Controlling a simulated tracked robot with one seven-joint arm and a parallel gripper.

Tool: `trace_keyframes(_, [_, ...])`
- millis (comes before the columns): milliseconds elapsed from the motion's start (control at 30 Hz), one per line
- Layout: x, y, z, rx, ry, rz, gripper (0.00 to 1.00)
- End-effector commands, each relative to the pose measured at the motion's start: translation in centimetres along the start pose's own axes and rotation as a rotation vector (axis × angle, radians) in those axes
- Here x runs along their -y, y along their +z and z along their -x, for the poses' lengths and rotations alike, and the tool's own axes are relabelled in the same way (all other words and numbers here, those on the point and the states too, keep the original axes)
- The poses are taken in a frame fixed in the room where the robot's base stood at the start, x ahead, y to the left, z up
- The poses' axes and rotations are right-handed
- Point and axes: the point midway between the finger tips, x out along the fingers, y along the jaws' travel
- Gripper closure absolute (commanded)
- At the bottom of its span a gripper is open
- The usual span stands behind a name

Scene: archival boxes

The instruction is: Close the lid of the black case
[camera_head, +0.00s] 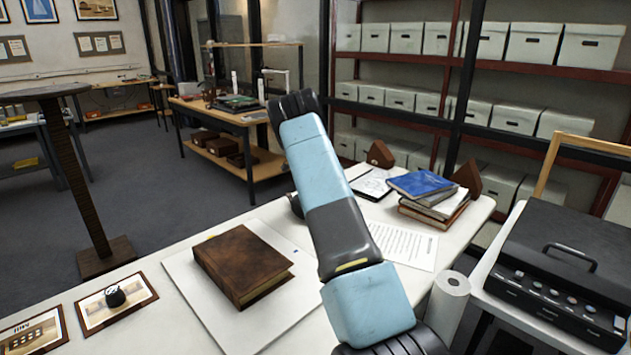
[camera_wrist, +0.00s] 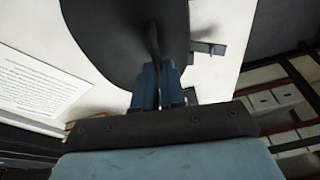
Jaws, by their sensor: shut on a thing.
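The black case (camera_head: 562,268) stands on a light surface at the right of the head view. A handle is on its dark top, and a row of round knobs or caps runs along its front. The top looks lowered, but I cannot tell whether the lid is fully shut. In the wrist view, my gripper (camera_wrist: 156,78) has its blue fingers close together on a dark thing (camera_wrist: 120,35) with a rounded outline. I cannot tell what this dark thing is. In the head view, my own arm hides my gripper.
A brown book (camera_head: 240,262) lies on a white board on the table. A blue book (camera_head: 421,184) tops a stack near printed sheets (camera_head: 402,244). A white roll (camera_head: 446,303) stands near the case. Framed pictures (camera_head: 115,300) lie at front left. Shelves of boxes line the back.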

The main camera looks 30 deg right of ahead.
Motion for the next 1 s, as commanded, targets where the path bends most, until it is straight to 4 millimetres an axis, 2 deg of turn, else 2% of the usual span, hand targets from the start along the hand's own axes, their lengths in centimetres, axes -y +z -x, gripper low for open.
trace_keyframes(567, [0.40,0.95,-0.50,0.003,0.000,0.009,1.00])
trace_keyframes(600, [0.40,0.98,-0.52,0.003,0.000,0.009,0.87])
trace_keyframes(833, [0.46,0.93,-0.32,0.002,-0.001,0.009,0.65])
trace_keyframes(1000, [0.49,0.91,-0.26,0.001,-0.002,0.009,0.64])
